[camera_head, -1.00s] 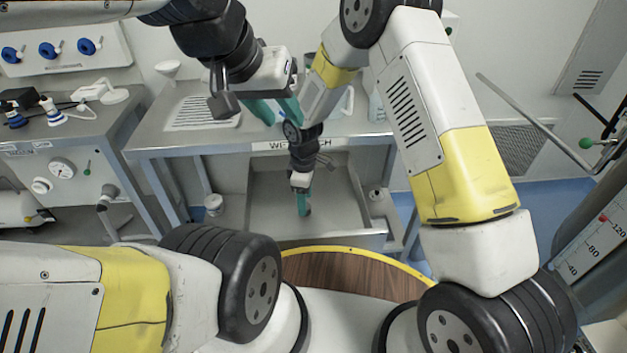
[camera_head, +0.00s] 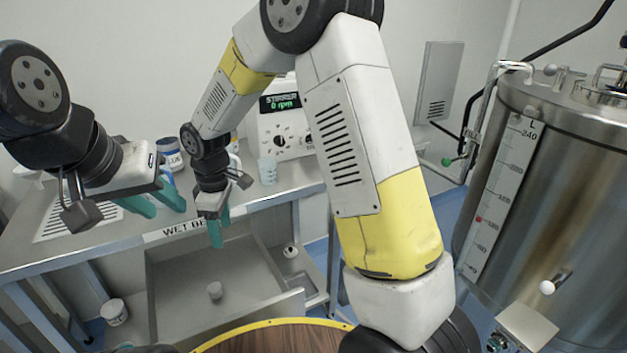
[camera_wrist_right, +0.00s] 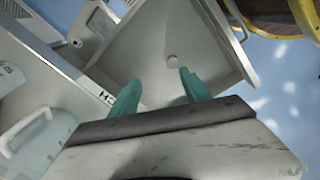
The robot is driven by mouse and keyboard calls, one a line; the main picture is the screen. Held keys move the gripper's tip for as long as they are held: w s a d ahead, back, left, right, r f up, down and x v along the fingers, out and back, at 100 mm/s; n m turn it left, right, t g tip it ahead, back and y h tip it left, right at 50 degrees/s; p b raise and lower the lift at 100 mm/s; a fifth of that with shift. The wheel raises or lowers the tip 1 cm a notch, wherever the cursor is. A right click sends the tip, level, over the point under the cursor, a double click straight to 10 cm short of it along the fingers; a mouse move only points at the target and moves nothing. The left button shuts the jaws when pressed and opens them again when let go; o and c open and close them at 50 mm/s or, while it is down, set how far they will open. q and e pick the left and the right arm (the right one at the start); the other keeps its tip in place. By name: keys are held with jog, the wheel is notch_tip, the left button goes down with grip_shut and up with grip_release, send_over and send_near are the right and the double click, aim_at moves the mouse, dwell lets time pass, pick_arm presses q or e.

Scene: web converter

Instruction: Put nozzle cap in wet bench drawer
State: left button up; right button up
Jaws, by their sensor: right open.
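A small pale grey cap (camera_head: 215,290), which looks like the nozzle cap, rests on the floor of the pulled-out wet bench drawer (camera_head: 168,275). In the right wrist view the cap (camera_wrist_right: 172,61) sits beyond my fingertips, inside the drawer (camera_wrist_right: 130,48). My right gripper (camera_head: 214,232) points down above the drawer, apart from the cap; its teal fingers (camera_wrist_right: 156,84) are open with nothing between them. My left gripper (camera_head: 160,203) is over the bench top at the left, its two teal fingers spread and empty.
The wet bench top (camera_head: 40,235) carries a labelled jar (camera_head: 169,154), a clear beaker (camera_head: 267,171) and a stirrer unit (camera_head: 285,130). A white container (camera_head: 114,312) stands below at the left. A large steel tank (camera_head: 550,170) fills the right side.

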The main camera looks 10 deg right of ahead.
jog(key=s+d+r+m+t, duration=0.1)
jog(key=s+d+r+m, duration=0.2)
jog(key=d+r, duration=0.3)
jog(key=s+d+r+m+t+y, duration=0.1)
jog(key=s+d+r+m, duration=0.25)
jog(key=d+r, duration=0.25)
jog(key=s+d+r+m+t, duration=0.1)
jog(key=s+d+r+m, duration=0.2)
jog(key=d+r, duration=0.3)
jog(key=s+d+r+m+t, duration=0.2)
jog(key=s+d+m, duration=0.3)
jog(key=s, duration=0.3)
jog(key=shift+s+d+r+y, duration=0.2)
jog(key=shift+d+r+y, duration=0.1)
